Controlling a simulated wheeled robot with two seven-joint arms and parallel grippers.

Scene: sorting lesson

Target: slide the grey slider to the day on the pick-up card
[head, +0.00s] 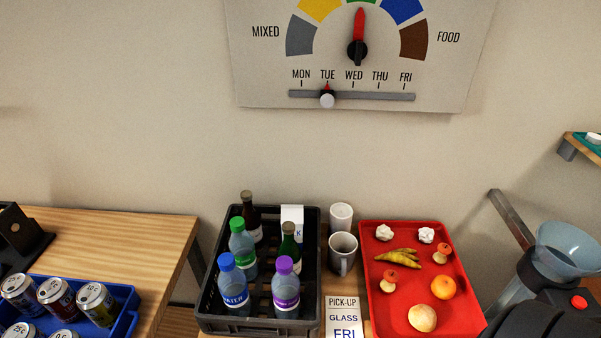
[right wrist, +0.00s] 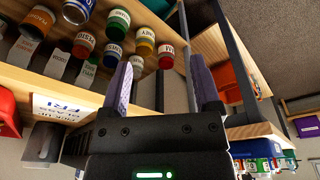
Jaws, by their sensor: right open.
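The grey slider (head: 327,100) is a round knob with a small red pointer on a grey track (head: 380,97) at the bottom of the wall board (head: 270,60). Its pointer is at TUE; the labels run from MON on the left to FRI on the right. The pick-up card (head: 343,312) stands at the bottom middle and reads PICK-UP, GLASS, FRI. It also shows at the left of the right wrist view (right wrist: 72,106). My right gripper (right wrist: 162,84) is open, its purple fingers apart with nothing between them. My left gripper is not recognisable in view.
A black crate (head: 209,312) of bottles, two mugs (head: 342,252) and a red tray (head: 374,318) of food lie below the board. A blue bin (head: 128,312) of cans is at left. A bluish bowl (head: 567,246) is at right. The wall around the slider is clear.

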